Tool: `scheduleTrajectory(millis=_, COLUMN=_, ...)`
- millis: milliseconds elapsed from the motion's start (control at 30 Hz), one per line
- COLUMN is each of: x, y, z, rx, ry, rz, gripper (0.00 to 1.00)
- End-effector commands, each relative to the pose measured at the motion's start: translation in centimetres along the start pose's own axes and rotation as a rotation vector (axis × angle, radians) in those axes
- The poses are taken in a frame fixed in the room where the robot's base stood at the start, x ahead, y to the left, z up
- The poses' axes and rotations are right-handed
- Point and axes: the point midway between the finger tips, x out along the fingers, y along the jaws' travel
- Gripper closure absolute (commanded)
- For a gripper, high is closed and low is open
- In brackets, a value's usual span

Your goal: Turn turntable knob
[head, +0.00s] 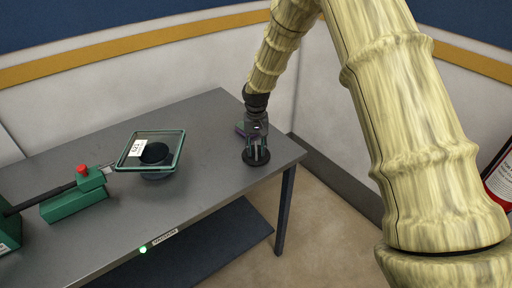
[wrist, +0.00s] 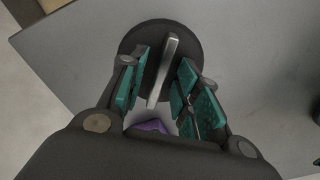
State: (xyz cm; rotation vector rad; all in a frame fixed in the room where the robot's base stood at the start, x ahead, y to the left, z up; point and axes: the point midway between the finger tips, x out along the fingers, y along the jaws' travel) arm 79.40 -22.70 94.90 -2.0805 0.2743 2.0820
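The knob is a black round disc (head: 256,158) with an upright silver bar across it, near the right end of the grey table. In the wrist view the silver bar (wrist: 163,72) stands slightly tilted on the black disc (wrist: 133,38). My gripper (head: 257,148) points down over the knob. In the wrist view my gripper (wrist: 160,88) is open, with teal finger pads on both sides of the bar. A gap shows on each side, so the pads appear apart from the bar. The fingers hide part of the disc.
The grey table (head: 215,125) holds a teal-rimmed glass tray (head: 178,152) over a dark round base, and a green device with a red button (head: 82,169) at left. A wall stands behind.

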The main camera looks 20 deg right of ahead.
Motion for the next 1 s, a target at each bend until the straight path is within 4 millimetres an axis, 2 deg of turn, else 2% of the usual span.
scheduleTrajectory(millis=167, x=-1.7, y=0.0, z=-0.1, rx=0.000, ry=0.003, rz=-0.001, gripper=0.68)
scheduleTrajectory(millis=500, x=-7.7, y=0.0, z=-0.1, rx=0.001, ry=0.004, rz=-0.001, gripper=0.68)
scheduleTrajectory(millis=700, x=-10.5, y=0.1, z=-0.1, rx=0.001, ry=0.002, rz=-0.001, gripper=0.68)
scheduleTrajectory(millis=1000, x=-11.9, y=0.1, z=0.0, rx=0.000, ry=0.001, rz=0.000, gripper=0.68)
